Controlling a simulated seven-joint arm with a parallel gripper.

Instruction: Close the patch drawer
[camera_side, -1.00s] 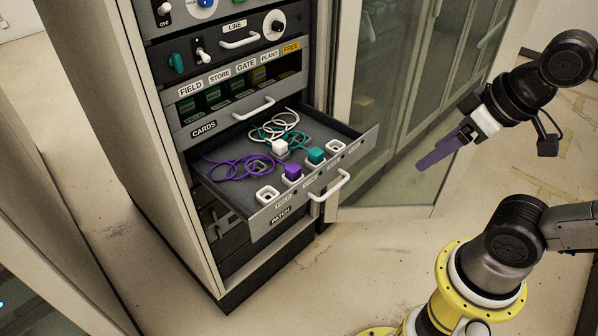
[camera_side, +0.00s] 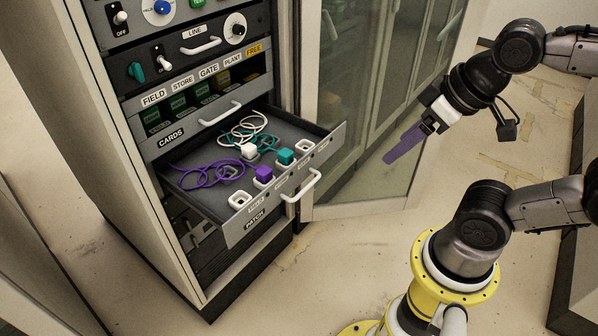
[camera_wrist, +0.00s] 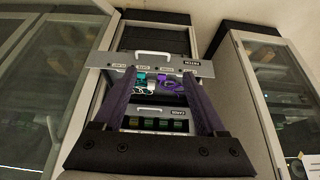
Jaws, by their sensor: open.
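The patch drawer (camera_side: 236,228) is pulled out of the rack, with a white handle (camera_side: 302,186) on its front and a PATCH label. Inside lie white, teal and purple cords, with white, teal and purple plugs along the front edge. My gripper (camera_side: 405,143) is open and empty, with purple fingers, to the right of the drawer and apart from it. In the wrist view the drawer front (camera_wrist: 150,66) and its handle (camera_wrist: 152,54) show upside down between my gripper's fingers (camera_wrist: 158,85).
The cards panel (camera_side: 170,138) with several labelled slots is above the drawer, its handle (camera_side: 220,113) sticking out. A glass cabinet door (camera_side: 365,110) stands just right of the rack. Floor in front of the drawer is clear.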

